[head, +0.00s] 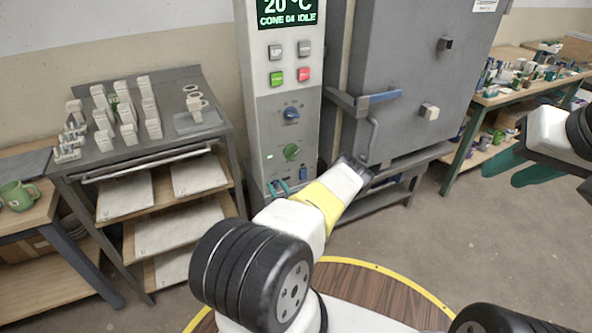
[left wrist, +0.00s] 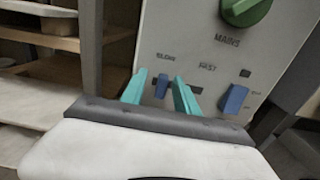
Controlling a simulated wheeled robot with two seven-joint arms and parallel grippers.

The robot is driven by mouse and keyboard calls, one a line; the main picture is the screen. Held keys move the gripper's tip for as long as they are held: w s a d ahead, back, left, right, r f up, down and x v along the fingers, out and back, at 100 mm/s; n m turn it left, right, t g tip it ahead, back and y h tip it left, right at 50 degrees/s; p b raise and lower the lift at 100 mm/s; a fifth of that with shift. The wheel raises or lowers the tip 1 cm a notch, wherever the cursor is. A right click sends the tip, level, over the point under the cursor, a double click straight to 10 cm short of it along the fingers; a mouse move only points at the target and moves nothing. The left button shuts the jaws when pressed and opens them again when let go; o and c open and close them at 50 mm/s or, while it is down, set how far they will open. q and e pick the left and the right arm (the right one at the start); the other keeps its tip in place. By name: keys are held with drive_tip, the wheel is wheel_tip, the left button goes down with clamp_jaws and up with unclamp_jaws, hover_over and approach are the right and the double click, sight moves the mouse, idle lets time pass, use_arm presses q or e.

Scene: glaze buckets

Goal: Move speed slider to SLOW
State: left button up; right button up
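The control panel (head: 287,135) stands upright at the picture's centre. In the left wrist view, a small blue slider knob (left wrist: 161,86) sits under the SLOW label (left wrist: 166,57), left of the FAST label (left wrist: 207,67). My left gripper (head: 280,188) is low in front of the panel. In the left wrist view its teal fingers (left wrist: 160,88) are apart, one on each side of the knob. Gaps show beside the knob; contact cannot be told. My right gripper (head: 515,168) is at the far right, its teal fingers apart and empty, away from the panel.
A green knob (head: 291,151) and a blue knob (head: 291,113) are above the slider. A second blue control (left wrist: 234,98) is right of it. The grey kiln (head: 410,90) stands right of the panel, and a shelf rack (head: 150,160) stands left.

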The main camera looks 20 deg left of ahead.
use_arm(q)
drive_tip(key=v, duration=0.7)
drive_tip(key=shift+s+d, duration=0.25)
drive_tip(key=shift+s, duration=0.05)
drive_tip(key=s+a+r+n+g, duration=0.1)
drive_tip(key=s+r+n+g, duration=0.2)
drive_tip(key=r+n+g, duration=0.75)
drive_tip(key=s+a+r+n+g, duration=0.1)
drive_tip(key=s+r+n+g, duration=0.4)
drive_tip(key=r, duration=1.1)
drive_tip(key=s+d+r+n+t+h, duration=0.5)
drive_tip(key=s+d+r+h, duration=0.3)
drive_tip(key=d+r, duration=0.4)
drive_tip(key=s+d+r+n+t+h, duration=0.5)
drive_tip(key=s+d+r+h, duration=0.3)
drive_tip(key=s+d+r, duration=0.3)
wheel_tip(320, 180, up, 3)
drive_tip(key=shift+s+d+r, duration=0.1)
drive_tip(key=shift+s+d, duration=0.25)
drive_tip(key=shift+d, duration=0.85)
